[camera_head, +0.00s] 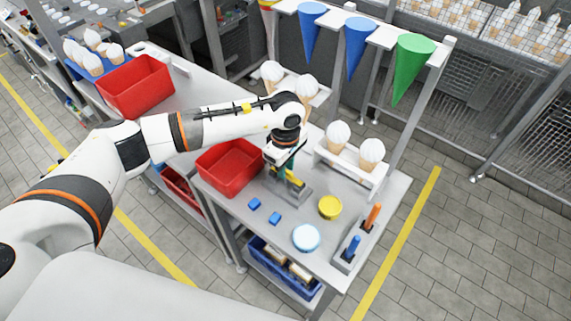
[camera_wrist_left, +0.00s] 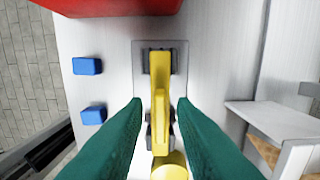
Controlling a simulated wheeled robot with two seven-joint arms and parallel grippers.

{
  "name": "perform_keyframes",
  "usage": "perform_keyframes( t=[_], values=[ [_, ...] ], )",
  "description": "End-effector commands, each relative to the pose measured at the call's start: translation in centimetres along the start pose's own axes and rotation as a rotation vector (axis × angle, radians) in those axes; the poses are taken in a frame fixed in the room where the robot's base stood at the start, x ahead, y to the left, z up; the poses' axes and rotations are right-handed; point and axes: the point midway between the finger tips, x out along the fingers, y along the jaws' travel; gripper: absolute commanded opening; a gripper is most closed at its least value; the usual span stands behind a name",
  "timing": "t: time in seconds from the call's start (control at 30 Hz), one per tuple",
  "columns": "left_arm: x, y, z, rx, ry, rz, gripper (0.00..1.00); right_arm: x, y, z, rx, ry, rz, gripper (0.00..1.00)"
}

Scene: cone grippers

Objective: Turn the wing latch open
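The wing latch is a yellow bar (camera_wrist_left: 160,85) on a grey base plate (camera_wrist_left: 180,58) with dark brackets. In the wrist view it runs up and down the picture. In the head view its yellow part (camera_head: 294,180) shows just below my left gripper (camera_head: 284,166). In the wrist view the green fingers of my left gripper (camera_wrist_left: 160,106) are apart, one on each side of the yellow bar, with gaps visible. My right gripper is not in view.
A red bin (camera_head: 230,168) stands beside the latch. Two blue blocks (camera_head: 254,204), a yellow cylinder (camera_head: 330,207), a light-blue round lid (camera_head: 306,238) and a cone rack (camera_head: 350,166) are around it. A tray with orange and blue pegs (camera_head: 352,246) lies at the table's right edge.

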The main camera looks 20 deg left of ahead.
Motion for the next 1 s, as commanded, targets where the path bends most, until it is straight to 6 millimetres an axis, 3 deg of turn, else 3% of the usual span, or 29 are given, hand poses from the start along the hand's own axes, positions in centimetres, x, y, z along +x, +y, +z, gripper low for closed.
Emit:
perform_keyframes(
  t=[0.03,0.13,0.57,1.0],
  values=[
    [0.0,0.0,0.0,0.000,0.000,0.000,0.15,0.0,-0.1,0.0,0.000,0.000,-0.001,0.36],
    [-0.1,0.0,0.0,0.000,0.000,0.000,0.00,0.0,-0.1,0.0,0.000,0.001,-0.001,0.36],
    [0.1,0.0,0.0,-0.055,0.001,-0.003,0.00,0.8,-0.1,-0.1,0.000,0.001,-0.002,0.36],
    [0.3,0.1,0.0,-0.393,0.002,-0.004,0.00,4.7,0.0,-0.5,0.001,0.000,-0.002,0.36]
  ],
)
